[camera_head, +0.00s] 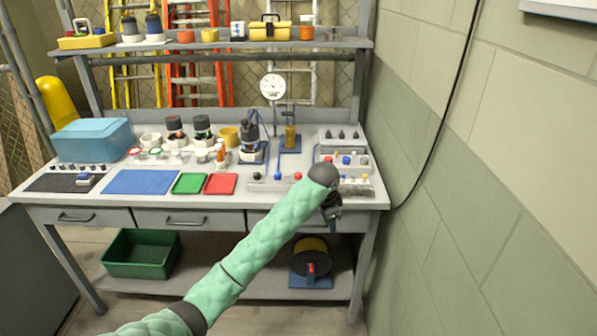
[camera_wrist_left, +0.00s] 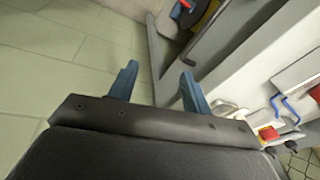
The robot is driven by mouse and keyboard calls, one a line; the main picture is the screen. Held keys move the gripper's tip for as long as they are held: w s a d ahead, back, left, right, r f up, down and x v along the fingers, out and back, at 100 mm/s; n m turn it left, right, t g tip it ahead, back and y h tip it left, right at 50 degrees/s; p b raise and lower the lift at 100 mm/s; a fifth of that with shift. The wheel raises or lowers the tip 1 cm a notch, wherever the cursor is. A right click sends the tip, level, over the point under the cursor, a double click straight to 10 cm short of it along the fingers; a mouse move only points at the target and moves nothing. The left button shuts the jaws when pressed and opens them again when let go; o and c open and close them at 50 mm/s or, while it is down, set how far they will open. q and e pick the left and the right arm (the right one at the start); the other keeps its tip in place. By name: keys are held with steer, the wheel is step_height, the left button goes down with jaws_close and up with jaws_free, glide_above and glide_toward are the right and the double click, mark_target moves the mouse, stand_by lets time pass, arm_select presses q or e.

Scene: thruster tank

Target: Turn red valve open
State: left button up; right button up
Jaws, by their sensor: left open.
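A red handle (camera_head: 311,268) sits on a round black-and-yellow unit with a blue base on the lower shelf. It also shows at the top of the left wrist view (camera_wrist_left: 187,4). A small red knob (camera_head: 298,176) is on a block at the bench's front edge. I cannot tell which of these is the red valve. My left gripper (camera_head: 332,208) is at the bench's front right edge, above and apart from the shelf unit. In the left wrist view its blue fingers (camera_wrist_left: 158,72) are apart with nothing between them. My right gripper is out of view.
The bench (camera_head: 60,197) carries a blue box (camera_head: 92,140), red tray (camera_head: 221,184), green tray (camera_head: 189,183) and a gauge (camera_head: 272,87). A green crate (camera_head: 141,254) is on the lower shelf. A tiled wall (camera_head: 470,200) closes the right side.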

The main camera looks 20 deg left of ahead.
arm_select(q)
steer(key=shift+m+g+y, duration=0.3)
steer(key=shift+m+g, duration=0.3)
steer(key=shift+m, duration=0.3)
steer(key=w+a+r, duration=0.2)
steer(key=w, duration=0.1)
steer(key=w+a+r, duration=0.1)
steer(key=w, duration=0.2)
steer(key=w+a+r, duration=0.2)
steer(key=shift+w+a+r, duration=0.35)
steer(key=shift+w, duration=0.05)
step_height(320, 180, up, 7)
steer(key=m+g, duration=0.1)
glide_above(298, 174)
steer(key=shift+s+d+p, duration=0.15)
steer(key=shift+d+p, duration=0.2)
steer(key=shift+d, duration=0.05)
steer(key=shift+a+r+g, duration=0.1)
steer(key=shift+a+g, duration=0.2)
steer(key=shift+a, duration=0.05)
steer(key=shift+f, duration=0.3)
step_height(298, 174, down, 7)
steer(key=shift+p, duration=1.1)
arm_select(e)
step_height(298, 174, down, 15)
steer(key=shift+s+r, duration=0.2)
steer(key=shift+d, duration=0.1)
arm_select(q)
steer(key=c, duration=1)
